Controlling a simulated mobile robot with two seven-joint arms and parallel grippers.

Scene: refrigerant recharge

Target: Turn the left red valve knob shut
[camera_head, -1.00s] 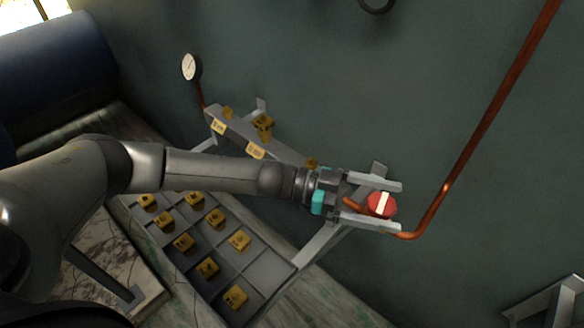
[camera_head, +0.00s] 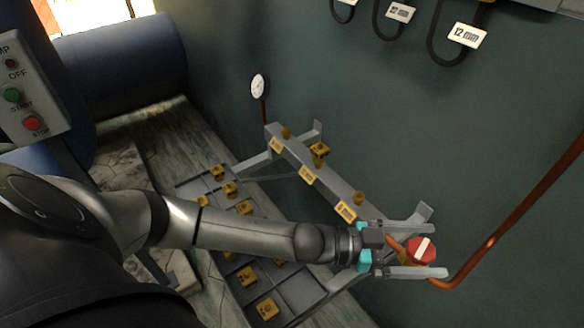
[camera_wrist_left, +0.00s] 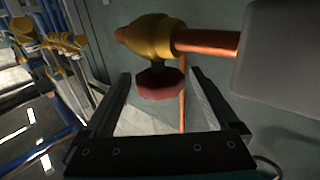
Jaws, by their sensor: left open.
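The red valve knob (camera_head: 421,251) with a white bar across its face sits on the copper pipe at the right end of the grey manifold bracket. My left gripper (camera_head: 424,249) is open, with one finger above the knob and one below it in the head view. In the left wrist view the red knob (camera_wrist_left: 159,83) lies between the tips of my left fingers (camera_wrist_left: 160,80), with a visible gap on each side. A brass valve body (camera_wrist_left: 152,37) stands behind the knob on the pipe. My right gripper is not in view.
A grey compartment tray (camera_head: 300,291) with several yellow-brass fittings lies below my left arm. A pressure gauge (camera_head: 260,87) is on the manifold's far end. Hoses with size tags (camera_head: 467,36) hang on the wall at top. A switch box (camera_head: 30,98) is at left.

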